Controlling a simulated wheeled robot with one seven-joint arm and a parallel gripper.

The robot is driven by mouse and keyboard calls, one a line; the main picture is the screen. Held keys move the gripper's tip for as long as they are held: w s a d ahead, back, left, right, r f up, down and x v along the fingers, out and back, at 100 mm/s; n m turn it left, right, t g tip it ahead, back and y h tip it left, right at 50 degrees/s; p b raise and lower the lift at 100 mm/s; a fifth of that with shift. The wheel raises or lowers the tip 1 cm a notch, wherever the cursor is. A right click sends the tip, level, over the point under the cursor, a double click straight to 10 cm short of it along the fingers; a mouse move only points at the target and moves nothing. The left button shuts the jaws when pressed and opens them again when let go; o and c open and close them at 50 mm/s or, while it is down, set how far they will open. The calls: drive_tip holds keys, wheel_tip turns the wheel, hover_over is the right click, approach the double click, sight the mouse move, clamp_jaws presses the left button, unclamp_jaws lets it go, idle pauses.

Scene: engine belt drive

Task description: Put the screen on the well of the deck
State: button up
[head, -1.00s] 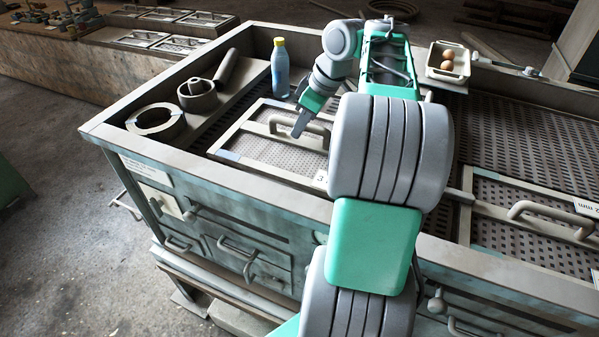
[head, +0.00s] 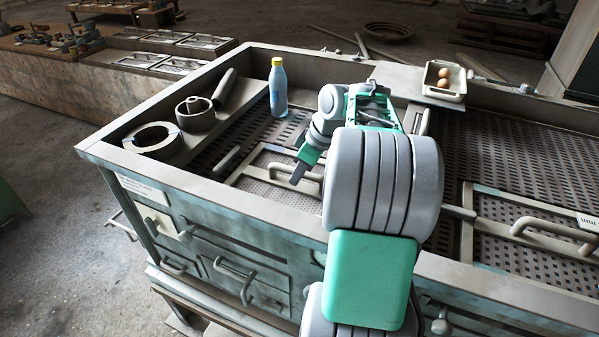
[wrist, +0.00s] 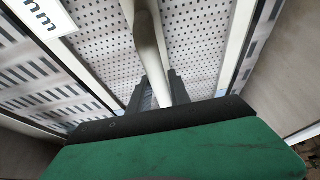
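The screen (head: 252,186) is a flat perforated panel in a pale frame with a bar handle. In the head view it sits low behind the deck's front wall, which hides its near edge. In the wrist view the perforated sheet (wrist: 100,45) fills the middle. My gripper (head: 297,176) is at the handle. In the wrist view my gripper's fingers (wrist: 161,90) stand on both sides of the handle bar, close against it. The deck (head: 200,195) is a large grey box with slotted floor. I cannot tell whether the screen rests fully in the well.
Another handle (head: 227,159) stands left of the screen. A ring (head: 152,137), a cup-like part (head: 195,114) and a blue bottle (head: 278,88) stand behind. Another framed screen (head: 540,238) lies to the right.

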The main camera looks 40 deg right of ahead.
drive_tip(key=o, duration=0.3)
drive_tip(key=shift+o, duration=0.2)
drive_tip(key=shift+r, duration=0.1)
drive_tip(key=p+v, duration=0.2)
drive_tip(key=v, duration=1)
drive_tip(key=shift+r, duration=0.1)
